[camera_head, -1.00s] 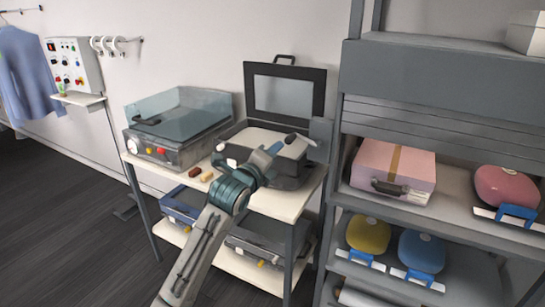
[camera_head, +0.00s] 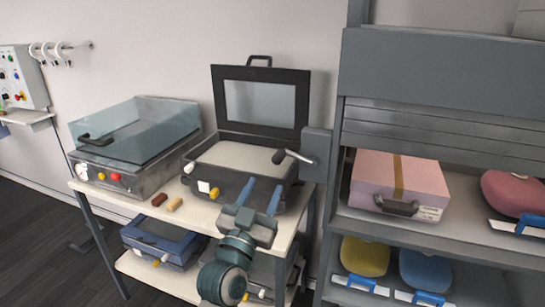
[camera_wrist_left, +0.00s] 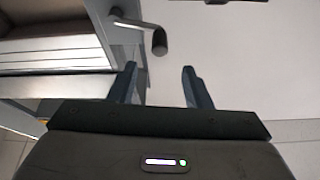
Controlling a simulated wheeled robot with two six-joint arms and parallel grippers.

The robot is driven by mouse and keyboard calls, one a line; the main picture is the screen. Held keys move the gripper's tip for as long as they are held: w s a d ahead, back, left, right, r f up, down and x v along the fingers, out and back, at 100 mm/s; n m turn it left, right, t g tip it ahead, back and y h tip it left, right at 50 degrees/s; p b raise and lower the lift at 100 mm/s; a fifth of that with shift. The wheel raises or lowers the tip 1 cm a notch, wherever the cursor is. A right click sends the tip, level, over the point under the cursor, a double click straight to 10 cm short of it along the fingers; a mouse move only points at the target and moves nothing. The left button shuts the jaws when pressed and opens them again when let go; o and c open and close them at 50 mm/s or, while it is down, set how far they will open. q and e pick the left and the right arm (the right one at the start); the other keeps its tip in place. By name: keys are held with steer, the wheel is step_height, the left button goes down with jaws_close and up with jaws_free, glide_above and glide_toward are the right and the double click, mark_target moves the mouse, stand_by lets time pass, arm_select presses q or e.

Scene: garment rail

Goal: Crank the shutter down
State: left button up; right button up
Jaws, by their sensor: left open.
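The shutter (camera_head: 430,134) is a grey slatted panel under a grey housing on the shelf unit at the right, partly lowered above the pink box. Its crank (camera_head: 294,157) sticks out from a grey box on the unit's left post, with a dark knob at its left end. The crank (camera_wrist_left: 157,40) also shows in the left wrist view, just beyond the fingertips. My left gripper (camera_head: 262,192) is open and empty, below and left of the crank, in front of the open case. Its two fingers (camera_wrist_left: 158,72) are apart. My right gripper is out of view.
An open dark case (camera_head: 236,157) stands on the white table (camera_head: 157,190) close behind my left gripper. A clear-lidded case (camera_head: 135,140) is left of it. A pink box (camera_head: 400,180) sits on the shelf under the shutter.

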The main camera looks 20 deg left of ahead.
mark_target(276, 162)
arm_select(q)
steer(key=p+x, duration=0.1)
steer(key=x, duration=0.1)
steer(key=p+x, duration=0.1)
steer(key=x, duration=0.2)
steer(key=shift+d+r, duration=0.1)
steer(key=shift+r, duration=0.2)
steer(key=p+x, duration=0.1)
steer(key=x, duration=0.2)
steer(key=shift+w, duration=0.65)
jaws_close()
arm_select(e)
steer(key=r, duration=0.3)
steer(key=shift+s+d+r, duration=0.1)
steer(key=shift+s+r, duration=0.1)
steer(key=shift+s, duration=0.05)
